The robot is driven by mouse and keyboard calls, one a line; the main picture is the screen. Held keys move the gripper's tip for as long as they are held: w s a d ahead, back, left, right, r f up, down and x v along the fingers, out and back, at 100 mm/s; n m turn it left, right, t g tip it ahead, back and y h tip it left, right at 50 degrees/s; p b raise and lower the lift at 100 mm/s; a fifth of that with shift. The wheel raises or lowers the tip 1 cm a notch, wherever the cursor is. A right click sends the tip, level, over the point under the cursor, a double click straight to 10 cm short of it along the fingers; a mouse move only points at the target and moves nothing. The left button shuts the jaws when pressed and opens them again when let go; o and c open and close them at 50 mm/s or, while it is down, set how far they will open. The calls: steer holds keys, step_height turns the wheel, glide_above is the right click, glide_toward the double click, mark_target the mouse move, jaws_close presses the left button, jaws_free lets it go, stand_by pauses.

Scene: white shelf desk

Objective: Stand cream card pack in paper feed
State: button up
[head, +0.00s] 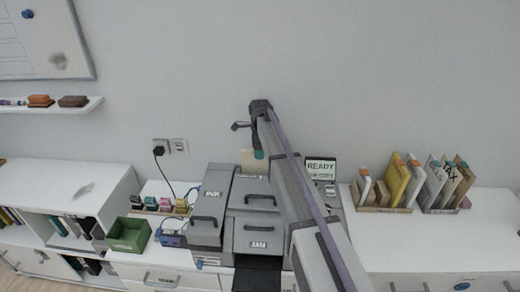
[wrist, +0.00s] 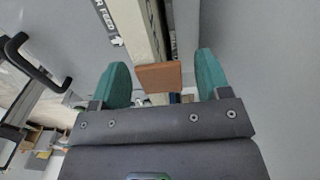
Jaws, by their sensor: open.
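The cream card pack (head: 252,165) stands upright at the back of the grey printer (head: 257,222), where the paper feed is; its lower part is hidden. In the wrist view an orange-brown tab (wrist: 158,76), apparently on the pack, shows between my fingers, with cream surface around it. My gripper (head: 259,153) is above and beside the pack in the head view, partly hidden by my arm. In the wrist view its teal fingers (wrist: 160,80) are open, with a gap on each side of the tab. A partly cut-off label ending in "FEED" (wrist: 103,16) shows beside the slot.
A rack (head: 385,208) of packs and folders with orange tabs stands at the right. A green bin (head: 128,235) and small ink bottles (head: 165,203) are at the left. The printer's handles and a READY display (head: 321,168) stick up near my arm.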

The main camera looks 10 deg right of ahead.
step_height(320, 180, up, 11)
steer(key=p, duration=1)
steer(key=shift+p, duration=0.4)
steer(key=shift+f, duration=0.15)
steer(key=s+f+n+b, duration=0.3)
steer(key=s+n, duration=0.7)
steer(key=s, duration=0.8)
steer(key=s+f+n+b, duration=0.3)
steer(key=s+n, duration=0.8)
steer(key=s, duration=0.8)
steer(key=shift+a, duration=0.15)
